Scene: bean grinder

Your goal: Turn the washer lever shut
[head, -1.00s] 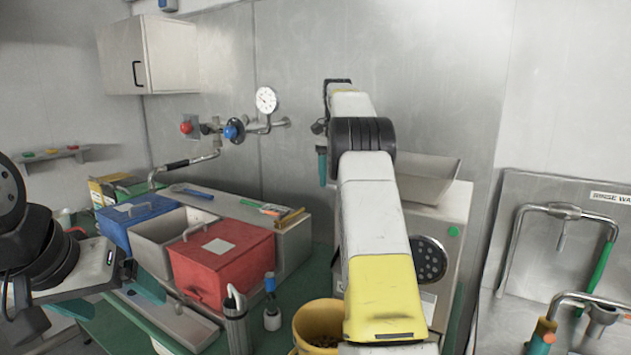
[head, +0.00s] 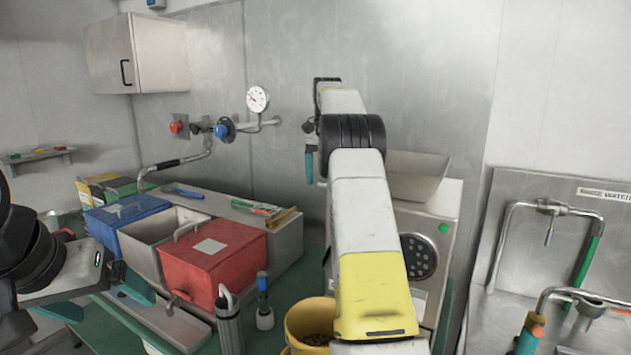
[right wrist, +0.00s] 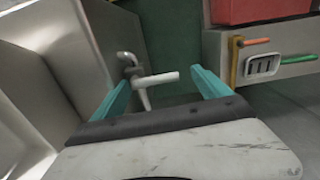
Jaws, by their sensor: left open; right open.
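In the right wrist view, a pale grey lever (right wrist: 158,79) on a small metal tap shows between the fingers of my right gripper (right wrist: 163,84). The tap sits beside a grey metal housing, and I cannot tell whether a finger touches the lever. The right gripper is open with teal fingers. In the head view my right arm reaches far forward, and the right gripper (head: 310,165) shows only partly beside the steel machine (head: 440,225); the lever is hidden there. My left gripper (head: 102,297) is open and empty at the lower left, near the green counter.
A red lidded box (head: 210,262), a blue box (head: 125,212) and an open grey bin (head: 150,243) stand left of my right arm. A yellow bucket (head: 305,325) stands close to that arm. Valves and a gauge (head: 258,99) are on the back wall. A rinse water tap (head: 550,208) is right.

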